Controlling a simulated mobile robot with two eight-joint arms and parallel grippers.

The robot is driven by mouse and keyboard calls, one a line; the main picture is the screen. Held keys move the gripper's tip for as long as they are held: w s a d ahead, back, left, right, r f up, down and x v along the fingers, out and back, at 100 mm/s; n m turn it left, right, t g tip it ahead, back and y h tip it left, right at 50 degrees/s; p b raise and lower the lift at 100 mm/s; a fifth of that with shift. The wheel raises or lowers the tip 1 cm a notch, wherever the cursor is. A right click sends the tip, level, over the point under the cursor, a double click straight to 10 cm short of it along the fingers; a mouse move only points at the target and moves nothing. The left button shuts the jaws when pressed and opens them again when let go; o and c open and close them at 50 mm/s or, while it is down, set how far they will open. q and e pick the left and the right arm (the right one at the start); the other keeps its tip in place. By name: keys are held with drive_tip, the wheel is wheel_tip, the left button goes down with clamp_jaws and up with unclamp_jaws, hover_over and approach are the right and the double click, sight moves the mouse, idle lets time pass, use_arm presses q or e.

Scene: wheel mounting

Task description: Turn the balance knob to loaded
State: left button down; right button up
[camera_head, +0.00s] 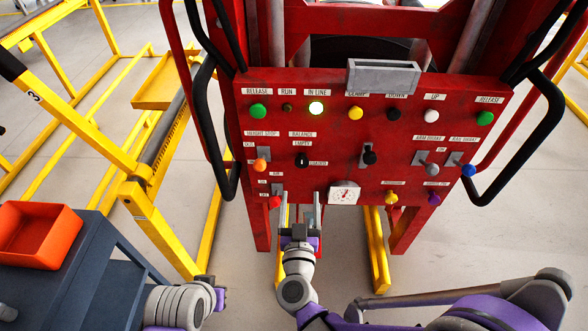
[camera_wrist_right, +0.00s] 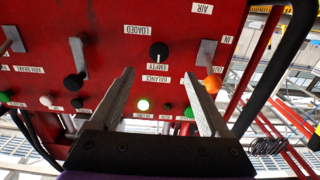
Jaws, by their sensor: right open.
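The balance knob (camera_head: 302,160) is a small black knob on the red panel, with the EMPTY label above it and the LOADED label to its right in the head view. Its pale mark points up towards EMPTY. The upside-down right wrist view also shows the balance knob (camera_wrist_right: 159,50), apart from the fingers. My right gripper (camera_head: 300,198) is open and empty, its fingers pointing at the panel, below the knob in the head view. In the right wrist view, my right gripper's (camera_wrist_right: 159,73) fingertips stand wide on either side of the knob's line. My left gripper's fingers do not show.
An orange-tipped lever (camera_head: 260,164) and a red knob (camera_head: 274,202) are left of the balance knob. A black-tipped lever (camera_head: 369,157) is to its right and a white gauge (camera_head: 344,193) below right. Coloured buttons, one lit green (camera_head: 316,108), line the panel above.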

sight(302, 164)
drive_tip(key=w+p, duration=0.1)
drive_tip(key=w, duration=0.9)
drive_tip(key=shift+w+d, duration=0.1)
drive_tip(key=shift+w, duration=0.1)
drive_tip(key=shift+c, duration=0.2)
clamp_jaws()
